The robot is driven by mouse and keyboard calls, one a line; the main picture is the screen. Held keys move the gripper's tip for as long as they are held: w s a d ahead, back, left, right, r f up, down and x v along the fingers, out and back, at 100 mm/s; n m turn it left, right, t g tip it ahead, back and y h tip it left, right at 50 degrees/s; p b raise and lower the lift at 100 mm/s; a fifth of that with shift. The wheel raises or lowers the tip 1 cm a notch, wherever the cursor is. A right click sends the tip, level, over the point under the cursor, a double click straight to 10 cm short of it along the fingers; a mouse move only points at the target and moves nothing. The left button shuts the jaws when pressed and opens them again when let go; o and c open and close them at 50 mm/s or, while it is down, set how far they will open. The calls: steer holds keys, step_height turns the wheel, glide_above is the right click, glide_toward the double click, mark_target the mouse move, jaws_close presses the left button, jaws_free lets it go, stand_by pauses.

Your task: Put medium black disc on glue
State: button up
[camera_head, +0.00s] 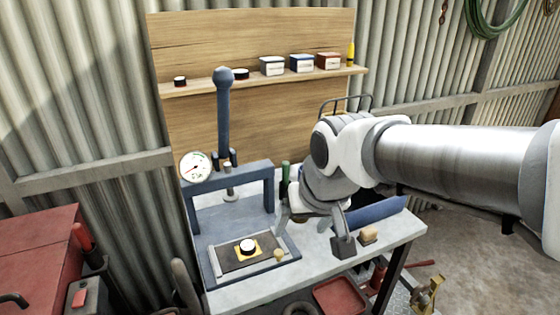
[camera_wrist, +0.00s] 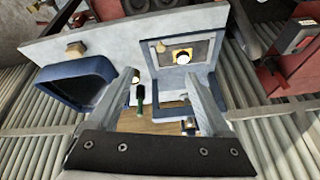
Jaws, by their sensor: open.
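On the press bed, a small round disc with a black side and a pale top (camera_head: 248,245) sits on a yellow square (camera_head: 259,250), which lies on a dark plate. The disc also shows in the wrist view (camera_wrist: 182,57). I cannot tell whether the yellow patch is the glue. Two low black round pieces stand on the wall shelf, one at the left (camera_head: 180,82) and one behind the press lever (camera_head: 240,74). I cannot tell which disc is the medium one. My gripper (camera_head: 313,228) is open and empty above the bench, right of the press bed; its fingers also show in the wrist view (camera_wrist: 161,78).
The blue press (camera_head: 230,175) with its tall lever and gauge (camera_head: 196,167) stands at the bench's left. A red cabinet (camera_head: 35,250) stands left.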

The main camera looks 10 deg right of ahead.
steer(key=s+d+r+h, duration=0.1)
steer(key=s+d, duration=0.3)
steer(key=s, duration=0.5)
steer(key=shift+s+r+t, duration=0.35)
steer(key=shift+t, duration=0.05)
steer(key=shift+d, duration=0.1)
step_height(320, 180, up, 4)
steer(key=p, duration=0.4)
steer(key=shift+r, duration=0.25)
